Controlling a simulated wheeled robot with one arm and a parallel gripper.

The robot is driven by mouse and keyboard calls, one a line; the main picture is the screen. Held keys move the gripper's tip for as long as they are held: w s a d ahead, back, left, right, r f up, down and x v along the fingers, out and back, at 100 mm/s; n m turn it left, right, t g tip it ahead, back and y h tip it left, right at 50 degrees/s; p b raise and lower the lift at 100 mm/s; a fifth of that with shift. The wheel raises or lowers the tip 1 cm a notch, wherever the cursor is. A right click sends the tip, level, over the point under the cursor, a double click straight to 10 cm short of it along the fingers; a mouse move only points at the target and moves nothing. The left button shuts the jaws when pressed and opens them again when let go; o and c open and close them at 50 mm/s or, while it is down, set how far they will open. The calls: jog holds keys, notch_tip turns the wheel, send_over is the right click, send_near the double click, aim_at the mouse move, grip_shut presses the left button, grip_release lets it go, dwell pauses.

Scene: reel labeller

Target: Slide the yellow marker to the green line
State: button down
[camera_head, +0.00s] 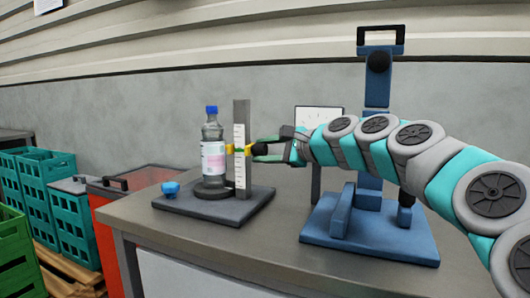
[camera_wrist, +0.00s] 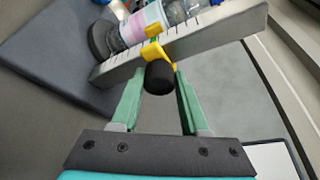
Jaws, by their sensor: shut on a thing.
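The yellow marker (camera_head: 248,151) sits partway up an upright white scale (camera_head: 240,170) beside a clear bottle (camera_head: 213,150) with a blue cap. In the wrist view the yellow marker (camera_wrist: 153,51) wraps the scale and carries a black knob (camera_wrist: 159,77). My gripper (camera_head: 264,150) reaches in from the right, and its green fingers (camera_wrist: 158,92) are shut on the black knob. A small patch of green (camera_wrist: 153,32) shows on the scale right at the marker; the marker partly covers it, so exact alignment is hard to tell.
The bottle stands on a dark base plate (camera_head: 250,209) with a blue knob (camera_head: 171,188) at its left. A blue press-like stand (camera_head: 376,90) is on the bench at the right, behind my arm. Green crates (camera_head: 37,180) and a red bin (camera_head: 108,205) stand left of the bench.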

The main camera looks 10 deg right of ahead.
jog(key=shift+a+f, duration=0.2)
jog(key=shift+a, duration=0.1)
jog(key=c, duration=0.8)
grip_release()
jog(key=shift+w, duration=0.1)
jog(key=shift+o, duration=0.9)
jog(key=shift+a+f, duration=0.1)
jog(key=shift+a, duration=0.05)
jog(key=shift+o, duration=0.9)
jog(key=shift+d, duration=0.3)
jog(key=v, duration=0.7)
jog(key=shift+s+r+b, duration=0.25)
jog(key=shift+b, duration=0.05)
